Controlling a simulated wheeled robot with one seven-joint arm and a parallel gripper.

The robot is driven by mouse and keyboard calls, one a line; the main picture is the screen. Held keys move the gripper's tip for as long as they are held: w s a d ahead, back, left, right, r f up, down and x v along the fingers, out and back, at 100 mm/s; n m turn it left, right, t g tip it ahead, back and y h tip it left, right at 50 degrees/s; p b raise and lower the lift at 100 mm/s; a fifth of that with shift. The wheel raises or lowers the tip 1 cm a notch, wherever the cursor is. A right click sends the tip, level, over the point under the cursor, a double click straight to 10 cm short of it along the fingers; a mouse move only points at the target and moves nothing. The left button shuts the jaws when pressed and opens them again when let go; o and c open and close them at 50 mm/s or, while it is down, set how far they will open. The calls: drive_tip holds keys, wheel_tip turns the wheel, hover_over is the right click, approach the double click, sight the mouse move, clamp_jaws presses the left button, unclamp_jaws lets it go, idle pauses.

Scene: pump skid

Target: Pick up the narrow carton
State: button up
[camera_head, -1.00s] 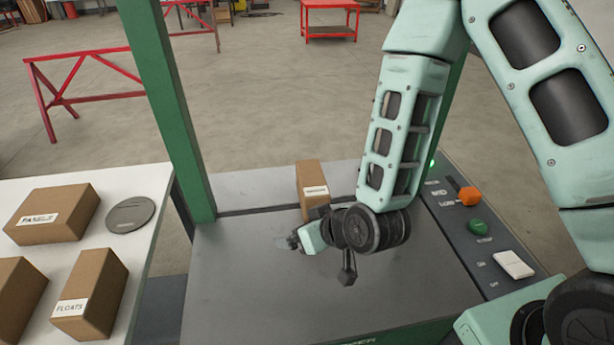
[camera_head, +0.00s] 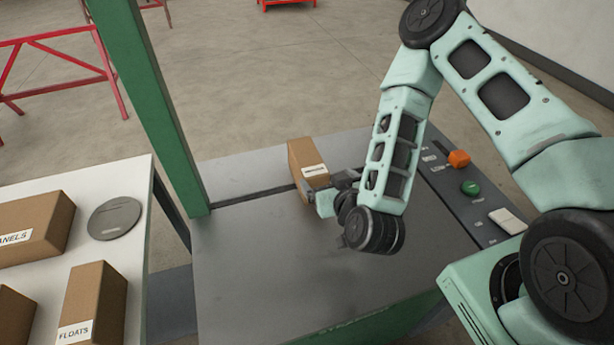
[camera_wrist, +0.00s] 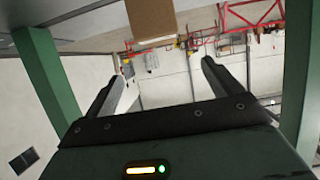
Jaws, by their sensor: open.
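A tall, slim brown carton (camera_head: 307,160) with a white label stands on the grey metal top, and I take it as the narrow carton. The label's text is too small to read. My gripper (camera_head: 317,203) is close in front of the carton's lower part, which it partly hides. In the wrist view, which looks upside down, the carton (camera_wrist: 152,18) shows at the top, between the lines of the fingers and beyond their tips. My gripper (camera_wrist: 166,72) is open, with nothing between its fingers. Whether a fingertip touches the carton cannot be told.
A white table (camera_head: 115,260) at left holds several brown cartons, one marked FLOATS (camera_head: 92,305), and a grey disc (camera_head: 115,218). A green post (camera_head: 150,105) rises left of the carton. A control panel with an orange knob (camera_head: 459,158) lies right. The front metal top is clear.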

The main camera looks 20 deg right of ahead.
drive_tip(key=w+f+b, duration=0.1)
drive_tip(key=b, duration=0.2)
approach(307, 156)
drive_tip(key=shift+x, duration=0.85)
drive_tip(key=p+x, duration=0.2)
drive_tip(key=x, duration=0.3)
drive_tip(key=shift+w, duration=0.1)
drive_tip(key=shift+w+f, duration=0.3)
drive_tip(key=shift+w, duration=0.05)
drive_tip(key=shift+c, duration=0.3)
drive_tip(key=c, duration=1.8)
drive_tip(key=shift+r, duration=0.15)
